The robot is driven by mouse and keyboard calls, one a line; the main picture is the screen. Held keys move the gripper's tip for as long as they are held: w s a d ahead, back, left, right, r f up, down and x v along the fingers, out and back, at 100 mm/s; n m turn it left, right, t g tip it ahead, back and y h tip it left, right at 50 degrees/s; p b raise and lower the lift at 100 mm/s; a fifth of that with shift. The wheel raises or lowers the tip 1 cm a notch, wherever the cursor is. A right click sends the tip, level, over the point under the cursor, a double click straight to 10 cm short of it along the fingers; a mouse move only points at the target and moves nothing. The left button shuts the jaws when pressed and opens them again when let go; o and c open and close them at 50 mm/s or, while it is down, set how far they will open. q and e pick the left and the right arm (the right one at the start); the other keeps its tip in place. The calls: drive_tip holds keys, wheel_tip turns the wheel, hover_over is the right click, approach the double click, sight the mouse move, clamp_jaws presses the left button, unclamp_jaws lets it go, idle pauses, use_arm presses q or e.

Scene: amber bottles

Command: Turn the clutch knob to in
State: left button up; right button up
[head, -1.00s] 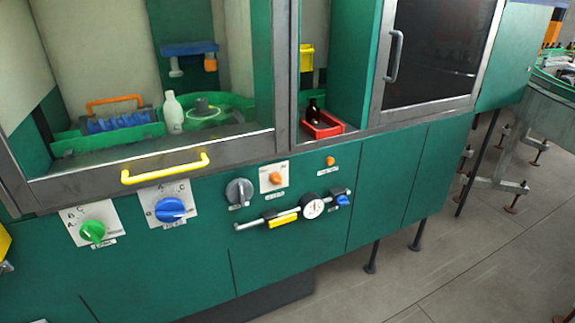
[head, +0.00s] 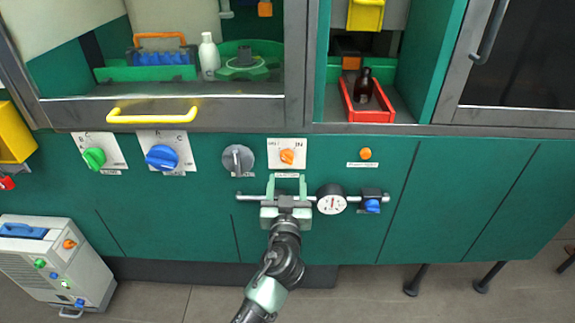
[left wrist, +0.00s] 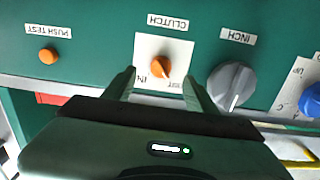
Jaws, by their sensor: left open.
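The clutch knob (head: 287,156) is small and orange on a white plate (head: 273,145) set in the green panel. The plate reads IN on its right side in the head view. In the left wrist view the knob (left wrist: 161,67) sits under the CLUTCH label (left wrist: 168,22), with IN beside it. I cannot tell exactly which mark it points to. My left gripper (head: 287,181) is open, just below the knob in the head view. In the left wrist view its fingers (left wrist: 158,74) stand either side of the knob, apparently not touching it. My right gripper is not in view.
The grey inch knob (head: 238,159) is close left of the clutch plate. An orange push button (head: 365,154) is to the right. A pipe with a gauge (head: 331,200) and blue valve (head: 372,205) runs below, partly behind my gripper. A yellow handle (head: 153,117) juts out upper left.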

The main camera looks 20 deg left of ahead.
sight(287, 162)
use_arm(q)
drive_tip(key=x, duration=0.2)
drive_tip(key=p+x, duration=0.1)
drive_tip(key=x, duration=0.1)
drive_tip(key=r+x, duration=0.1)
drive_tip(key=x, duration=0.2)
drive_tip(key=shift+w+a+f, duration=0.1)
drive_tip(key=shift+w+a, duration=0.1)
drive_tip(key=shift+w, duration=0.1)
clamp_jaws()
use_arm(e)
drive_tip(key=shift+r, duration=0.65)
